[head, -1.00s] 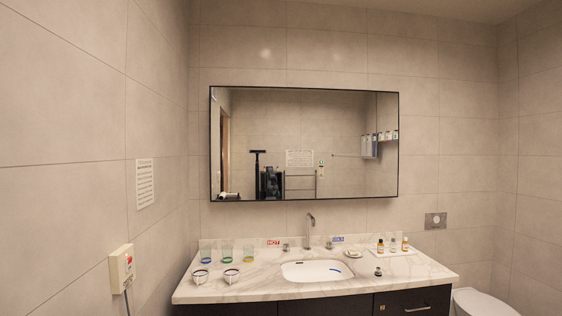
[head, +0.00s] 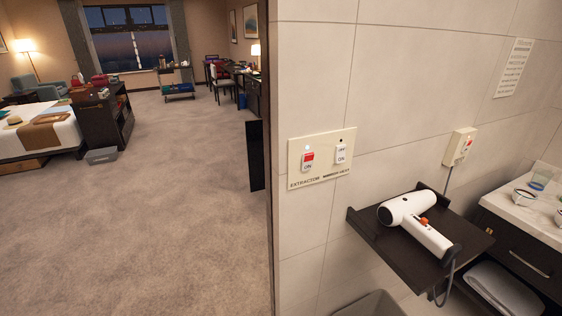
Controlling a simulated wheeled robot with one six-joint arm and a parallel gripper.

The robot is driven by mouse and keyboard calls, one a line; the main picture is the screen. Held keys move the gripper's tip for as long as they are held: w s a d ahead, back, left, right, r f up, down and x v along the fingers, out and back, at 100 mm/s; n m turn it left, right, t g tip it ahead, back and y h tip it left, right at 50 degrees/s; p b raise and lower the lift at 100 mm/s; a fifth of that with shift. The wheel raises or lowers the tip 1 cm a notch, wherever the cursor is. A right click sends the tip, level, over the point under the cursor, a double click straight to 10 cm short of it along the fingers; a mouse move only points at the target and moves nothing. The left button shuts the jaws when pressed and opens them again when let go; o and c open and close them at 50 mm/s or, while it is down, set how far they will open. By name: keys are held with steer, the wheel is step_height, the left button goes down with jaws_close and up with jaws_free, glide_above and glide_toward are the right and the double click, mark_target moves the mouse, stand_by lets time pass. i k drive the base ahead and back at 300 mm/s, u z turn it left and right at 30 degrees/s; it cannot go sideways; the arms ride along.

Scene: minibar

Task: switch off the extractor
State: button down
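The extractor switch (head: 308,162) is on a cream wall plate (head: 321,158) on the tiled wall, right of the doorway edge. Its rocker shows red at the top and "ON" at the lower part, with "EXTRACTOR" printed below. A second rocker, the mirror heat switch (head: 341,154), sits to its right on the same plate, also marked "ON", with a small dark dot above it. My gripper is not in view.
A dark shelf (head: 372,231) with a white hair dryer (head: 415,222) juts from the wall below and right of the plate. A cream socket box (head: 459,147) and the vanity counter (head: 528,210) are farther right. Carpeted floor (head: 180,200) lies open at the left.

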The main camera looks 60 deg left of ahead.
mark_target(307, 164)
steer(key=u, duration=2.05)
